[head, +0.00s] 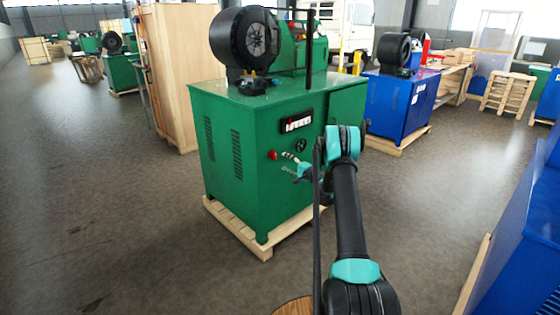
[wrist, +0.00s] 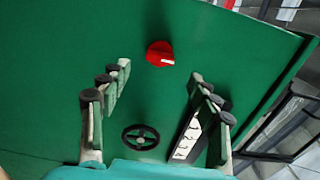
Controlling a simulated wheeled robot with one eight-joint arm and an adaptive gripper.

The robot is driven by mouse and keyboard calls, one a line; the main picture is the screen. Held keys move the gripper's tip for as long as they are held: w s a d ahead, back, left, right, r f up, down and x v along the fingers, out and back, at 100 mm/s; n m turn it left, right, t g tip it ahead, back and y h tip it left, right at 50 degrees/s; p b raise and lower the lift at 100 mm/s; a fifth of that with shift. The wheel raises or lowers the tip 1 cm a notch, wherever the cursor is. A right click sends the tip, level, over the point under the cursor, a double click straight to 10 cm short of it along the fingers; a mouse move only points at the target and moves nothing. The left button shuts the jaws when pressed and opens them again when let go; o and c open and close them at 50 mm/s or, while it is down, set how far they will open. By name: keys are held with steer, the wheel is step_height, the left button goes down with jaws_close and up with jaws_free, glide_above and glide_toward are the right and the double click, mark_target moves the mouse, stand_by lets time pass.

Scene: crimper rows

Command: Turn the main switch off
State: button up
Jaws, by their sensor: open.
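The main switch appears to be the red round knob (head: 272,155) on the front of the green crimper machine (head: 236,208). In the wrist view the red knob (wrist: 160,53) carries a white mark near its right side. My gripper (head: 289,163) is in front of the machine, just right of the knob in the head view. In the wrist view my gripper (wrist: 158,74) is open, its fingers spread to left and right. The knob shows beyond the fingertips, roughly centred between them. Nothing is between the fingers, and I see no contact with the knob.
A small black handwheel (wrist: 140,137) shows between the fingers, with a white-marked panel (wrist: 188,136) partly behind the right finger. The machine stands on a wooden pallet (head: 240,232). A blue machine (head: 400,103) stands behind at right. Floor (head: 80,190) at left is clear.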

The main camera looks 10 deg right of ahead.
steer(key=shift+v, duration=2.2)
steer(key=s+a+r+n+g, duration=0.4)
steer(key=s+a+r, duration=0.3)
steer(key=s+r, duration=0.1)
steer(key=s+a+r+n+g+h, duration=0.1)
steer(key=s+a+r+g+h, duration=0.1)
steer(key=s, duration=0.6)
steer(key=s+a+r+n+g+h, duration=0.1)
steer(key=s+r+n+h, duration=0.1)
steer(key=s, duration=0.7)
steer(key=s+d+f+n+g+h, duration=0.1)
steer(key=s+d+h, duration=0.1)
steer(key=s, duration=0.9)
steer(key=s+d+f+n+g+h, duration=0.1)
steer(key=s+d+f+h, duration=0.1)
steer(key=s, duration=1)
steer(key=s+d+f+n+g+h, duration=0.1)
steer(key=s+d+f+h, duration=0.1)
steer(key=s, duration=0.9)
steer(key=shift+s+d+n+h, duration=0.2)
steer(key=shift+d+n+h, duration=0.1)
steer(key=shift+d, duration=0.15)
steer(key=shift+c, duration=0.5)
